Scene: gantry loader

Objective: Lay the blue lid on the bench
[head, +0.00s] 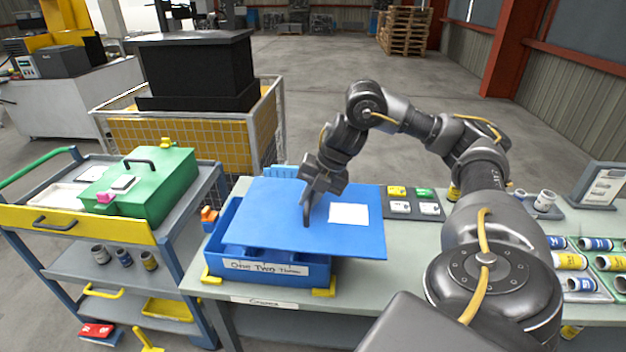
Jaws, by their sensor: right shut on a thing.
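The blue lid (270,222) is a flat sheet with a white label (348,213). It lies over the blue box (240,262), reaching past the box's right side over the bench (370,285). I cannot tell whether it touches the box rim everywhere. My left gripper is not in view.
A dark mat (392,212) with small coloured blocks lies right of the lid. Trays of cans (572,262) fill the bench's right end. A cart (60,237) with a green box (150,190) stands at left. A mesh crate (190,146) stands behind. Bare bench shows in front of the mat.

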